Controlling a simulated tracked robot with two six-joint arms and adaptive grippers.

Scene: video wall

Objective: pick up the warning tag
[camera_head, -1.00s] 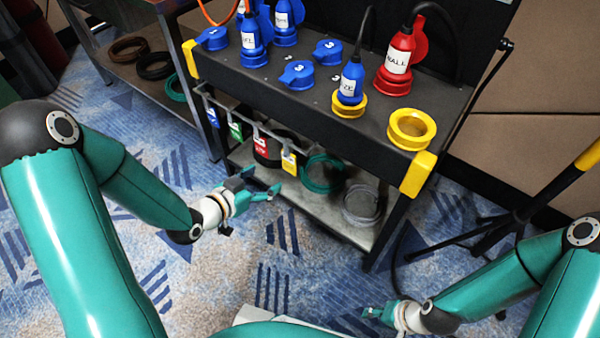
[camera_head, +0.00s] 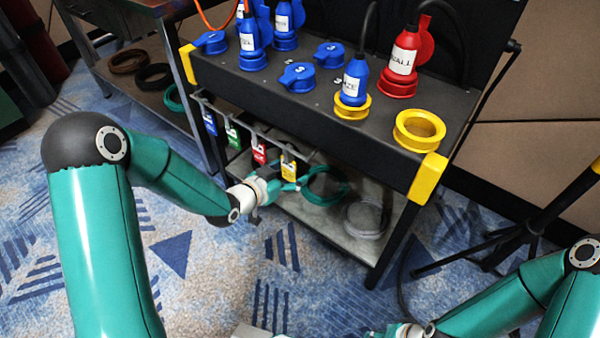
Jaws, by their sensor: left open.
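Several coloured tags hang from the rail at the front of the cart: a blue tag (camera_head: 209,122), a green tag (camera_head: 232,134), a red tag (camera_head: 259,153) and a yellow tag (camera_head: 288,168). I cannot read which one is the warning tag; the yellow one is at the right end. My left gripper (camera_head: 286,179) is open and empty, its fingers at the lower part of the yellow tag. I cannot tell whether they touch it. My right gripper (camera_head: 378,332) is low at the bottom edge, partly cut off, away from the tags.
The dark cart top (camera_head: 225,75) carries blue and red connectors, blue caps and a yellow ring (camera_head: 419,129). Coiled green cable (camera_head: 325,187) and grey cable (camera_head: 367,217) lie on the lower shelf behind the gripper. A tripod (camera_head: 525,225) stands at right. Open carpet lies in front.

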